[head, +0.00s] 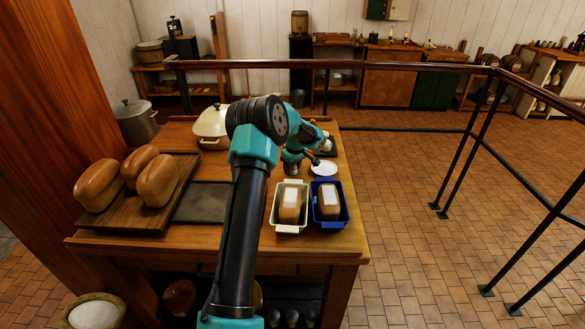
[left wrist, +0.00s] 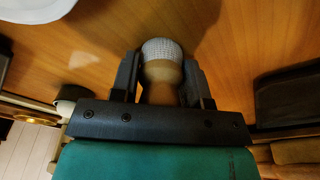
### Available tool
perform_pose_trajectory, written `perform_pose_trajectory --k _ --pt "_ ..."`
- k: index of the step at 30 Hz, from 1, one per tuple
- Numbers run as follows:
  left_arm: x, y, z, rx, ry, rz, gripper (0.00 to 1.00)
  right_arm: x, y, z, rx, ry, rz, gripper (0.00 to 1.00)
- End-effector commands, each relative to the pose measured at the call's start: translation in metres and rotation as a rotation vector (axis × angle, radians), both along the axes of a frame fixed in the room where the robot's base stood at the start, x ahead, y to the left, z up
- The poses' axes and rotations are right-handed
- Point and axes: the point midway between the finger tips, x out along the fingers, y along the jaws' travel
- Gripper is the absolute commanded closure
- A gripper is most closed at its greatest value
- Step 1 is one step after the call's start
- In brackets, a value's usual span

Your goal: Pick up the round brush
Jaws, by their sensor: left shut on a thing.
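The round brush (left wrist: 162,70) shows in the left wrist view, with a rounded wooden body and a pale, dotted round end. It sits between the two dark fingers of my left gripper (left wrist: 161,75), which is shut on it. Wooden table top shows around it. In the head view my left gripper (head: 311,161) is over the right back part of the table, close to a small white dish (head: 324,168). I cannot make out the brush clearly in that view, as the arm and gripper cover that spot. My right gripper is not in view.
A cream tin (head: 290,229) and a blue tin (head: 333,223), each holding a loaf, stand at the table's front right. A wooden board (head: 122,217) with three loaves is at the left. A cream lidded pot (head: 211,122) stands behind. A railing (head: 400,65) runs beyond the table.

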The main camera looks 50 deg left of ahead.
Motion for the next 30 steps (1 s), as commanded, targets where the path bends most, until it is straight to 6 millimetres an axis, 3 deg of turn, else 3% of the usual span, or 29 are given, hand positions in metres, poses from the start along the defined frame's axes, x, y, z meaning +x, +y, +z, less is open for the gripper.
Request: perform_pose_trajectory --k 8,21,30 --pt "0.000 0.000 0.012 0.001 -0.002 0.001 0.85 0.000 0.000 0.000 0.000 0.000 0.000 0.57" --pt "0.000 0.000 0.084 0.001 -0.002 0.001 0.85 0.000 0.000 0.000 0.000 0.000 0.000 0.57" --pt "0.000 0.000 0.101 0.000 0.000 0.000 0.85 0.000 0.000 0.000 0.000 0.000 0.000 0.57"
